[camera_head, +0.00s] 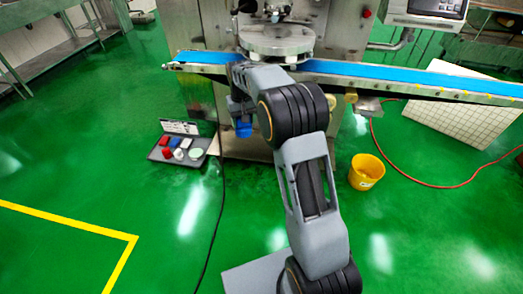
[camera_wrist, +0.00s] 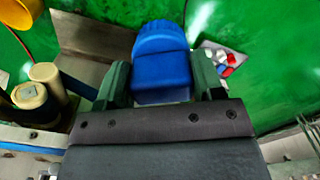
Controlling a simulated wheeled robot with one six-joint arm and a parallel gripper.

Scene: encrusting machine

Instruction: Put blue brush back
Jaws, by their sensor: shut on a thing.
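The blue brush (camera_wrist: 162,62) sits between the two green fingers of my gripper (camera_wrist: 160,88) in the wrist view. My gripper is shut on it. In the head view the blue brush (camera_head: 243,129) shows as a small blue block below my wrist, in front of the machine and under belt height. My arm hides most of my gripper there. An open dark case (camera_head: 158,156) with red, white, blue and pale green items lies on the floor to the left of my gripper. These items also show partly in the wrist view (camera_wrist: 226,62), beyond the right finger.
The machine with a blue conveyor belt (camera_head: 415,79) stands close behind my gripper. A yellow bucket (camera_head: 366,172) stands on the floor at right. A black cable (camera_head: 220,205) runs along the floor between the case and my arm. The green floor at left is clear.

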